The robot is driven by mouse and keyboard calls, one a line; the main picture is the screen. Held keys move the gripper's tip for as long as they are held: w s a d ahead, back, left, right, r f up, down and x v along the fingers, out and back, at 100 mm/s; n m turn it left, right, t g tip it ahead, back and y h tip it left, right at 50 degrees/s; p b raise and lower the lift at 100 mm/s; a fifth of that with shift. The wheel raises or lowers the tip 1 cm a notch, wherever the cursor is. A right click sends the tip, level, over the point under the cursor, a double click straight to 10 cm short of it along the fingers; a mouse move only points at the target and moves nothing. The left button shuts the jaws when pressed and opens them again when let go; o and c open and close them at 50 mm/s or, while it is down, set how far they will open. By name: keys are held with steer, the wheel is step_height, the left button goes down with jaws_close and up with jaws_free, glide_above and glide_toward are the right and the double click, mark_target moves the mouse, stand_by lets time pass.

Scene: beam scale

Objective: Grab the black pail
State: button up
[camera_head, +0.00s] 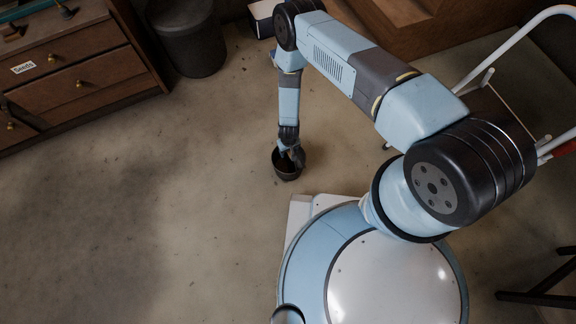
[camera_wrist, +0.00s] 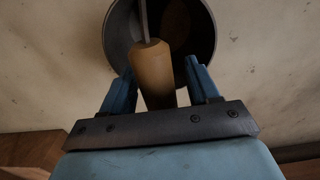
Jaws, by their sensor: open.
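The black pail (camera_head: 284,172) stands on the floor, just in front of my base, beneath my gripper (camera_head: 293,152). In the wrist view I look into the round, dark mouth of the pail (camera_wrist: 207,38). Its wooden handle grip (camera_wrist: 153,72), on a thin metal bail, lies between the two blue fingers of my gripper (camera_wrist: 158,78). The fingers are open, with a gap seen on each side of the wooden grip. The fingertips overlap the near rim in this view; I cannot tell whether they touch it.
A wooden drawer cabinet (camera_head: 75,70) labelled "Seeds" stands at the upper left, with a dark bin (camera_head: 190,42) beside it. Wooden steps (camera_head: 420,28) and a white metal rail (camera_head: 503,55) are at the right. The floor (camera_head: 130,210) at left is clear.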

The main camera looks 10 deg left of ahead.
steer(key=shift+f, duration=0.25)
stand_by(0.4)
jaws_close()
stand_by(0.4)
